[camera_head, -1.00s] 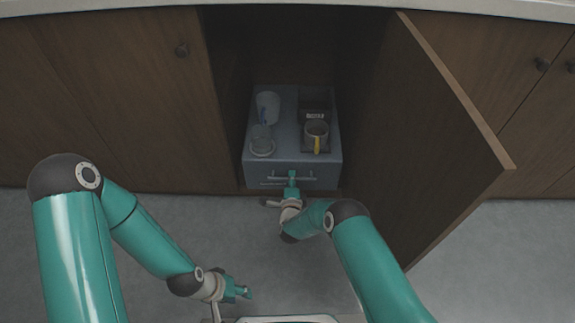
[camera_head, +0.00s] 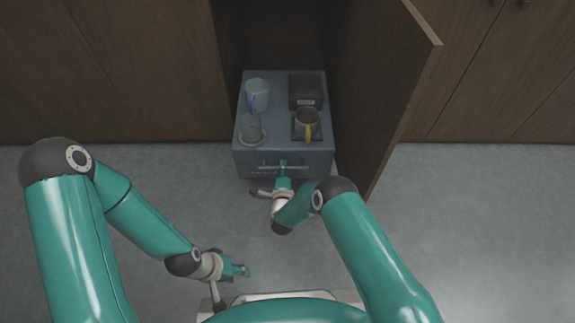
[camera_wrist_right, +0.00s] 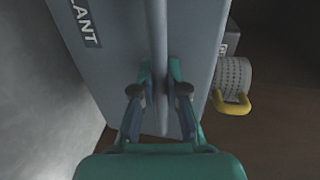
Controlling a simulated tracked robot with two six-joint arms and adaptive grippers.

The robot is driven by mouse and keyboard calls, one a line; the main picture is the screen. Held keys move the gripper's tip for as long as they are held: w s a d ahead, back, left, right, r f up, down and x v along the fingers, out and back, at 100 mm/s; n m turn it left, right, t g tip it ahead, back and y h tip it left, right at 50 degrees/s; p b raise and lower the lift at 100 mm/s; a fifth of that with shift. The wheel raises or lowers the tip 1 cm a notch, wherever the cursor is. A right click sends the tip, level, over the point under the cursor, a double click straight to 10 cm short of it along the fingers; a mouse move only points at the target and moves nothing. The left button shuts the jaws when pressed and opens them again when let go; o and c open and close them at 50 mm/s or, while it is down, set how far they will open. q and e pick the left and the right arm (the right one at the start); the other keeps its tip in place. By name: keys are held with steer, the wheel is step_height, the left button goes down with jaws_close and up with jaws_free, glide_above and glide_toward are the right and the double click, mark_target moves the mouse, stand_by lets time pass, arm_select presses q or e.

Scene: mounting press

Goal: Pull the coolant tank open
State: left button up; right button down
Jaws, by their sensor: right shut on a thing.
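The coolant tank (camera_head: 315,159) is a grey-blue box with a bar handle (camera_head: 300,168) on its front. It sticks out of the open dark cabinet, its front over the grey floor. In the right wrist view, my right gripper's fingers (camera_wrist_right: 159,90) close on the handle beside the tank's front (camera_wrist_right: 110,70), which bears the letters "LANT". My left gripper (camera_head: 243,270) is low, away from the tank; its fingers are too small to tell open or shut.
On the tank's top stand a pale cup (camera_head: 257,93) with a blue handle, a clear round vessel (camera_head: 250,130), a dark box (camera_head: 305,91) and a mug (camera_head: 307,122) with a yellow handle. The open cabinet door (camera_head: 385,90) stands close on the right. Floor at left is clear.

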arm_select(q)
steer(key=shift+s+a, duration=0.15)
steer(key=shift+s, duration=0.3)
arm_select(e)
steer(key=shift+s+a+f, duration=0.2)
steer(key=shift+s+f, duration=0.05)
steer(key=shift+s, duration=0.4)
steer(key=c, duration=1.2)
jaws_free()
steer(key=shift+w+d, duration=0.1)
steer(key=shift+r, duration=0.1)
arm_select(q)
steer(key=shift+a, duration=0.1)
arm_select(e)
steer(key=v, duration=1.2)
steer(key=shift+d, duration=0.1)
